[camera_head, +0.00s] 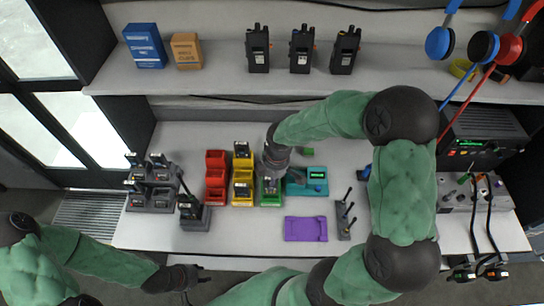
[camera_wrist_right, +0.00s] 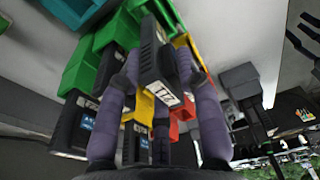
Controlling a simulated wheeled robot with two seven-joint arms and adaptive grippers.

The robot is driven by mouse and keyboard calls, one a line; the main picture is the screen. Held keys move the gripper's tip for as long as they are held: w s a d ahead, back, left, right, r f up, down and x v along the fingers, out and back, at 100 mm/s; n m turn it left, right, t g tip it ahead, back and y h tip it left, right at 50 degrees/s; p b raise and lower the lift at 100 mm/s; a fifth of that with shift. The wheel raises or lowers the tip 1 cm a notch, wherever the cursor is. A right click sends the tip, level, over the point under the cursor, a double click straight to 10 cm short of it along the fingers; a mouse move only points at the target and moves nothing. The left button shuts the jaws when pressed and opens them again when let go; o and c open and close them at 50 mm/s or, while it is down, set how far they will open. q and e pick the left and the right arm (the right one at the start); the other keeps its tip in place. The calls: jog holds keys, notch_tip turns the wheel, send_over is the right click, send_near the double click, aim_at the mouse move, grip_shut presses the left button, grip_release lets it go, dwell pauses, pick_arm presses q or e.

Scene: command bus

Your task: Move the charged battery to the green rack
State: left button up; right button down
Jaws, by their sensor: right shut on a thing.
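The green rack (camera_head: 270,200) stands at the middle of the bench, right of the yellow rack. My right gripper (camera_head: 272,165) is directly over the green rack and hides much of it. In the right wrist view its two fingers (camera_wrist_right: 163,95) are shut on a black battery (camera_wrist_right: 150,45) with a white label. The held battery is tilted, close to the green rack's walls (camera_wrist_right: 85,65); I cannot tell if it touches them. Other black batteries (camera_wrist_right: 75,125) show beside it. My left gripper (camera_head: 195,276) is empty and looks open, low at the bench's front edge.
Red (camera_head: 216,178) and yellow (camera_head: 242,190) racks stand left of the green one. A teal tester (camera_head: 306,181) is close on its right, with a purple tray (camera_head: 306,229) in front. Radios in chargers (camera_head: 153,185) stand at left. Radios (camera_head: 302,50) line the shelf above.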

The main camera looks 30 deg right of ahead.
jog(key=shift+w+r, duration=0.1)
jog(key=shift+w, duration=0.05)
jog(key=shift+w+d, duration=0.1)
jog(key=shift+d, duration=0.05)
jog(key=shift+f, duration=0.25)
jog(key=shift+f+b, duration=2.3)
jog(key=shift+f, duration=0.25)
jog(key=shift+f, duration=0.2)
jog(key=c, duration=0.8)
grip_release()
jog(key=shift+r, duration=0.1)
jog(key=r, duration=0.7)
jog(key=d+r, duration=0.1)
jog(key=r, duration=0.3)
jog(key=shift+s+r, duration=0.35)
jog(key=shift+s, duration=0.05)
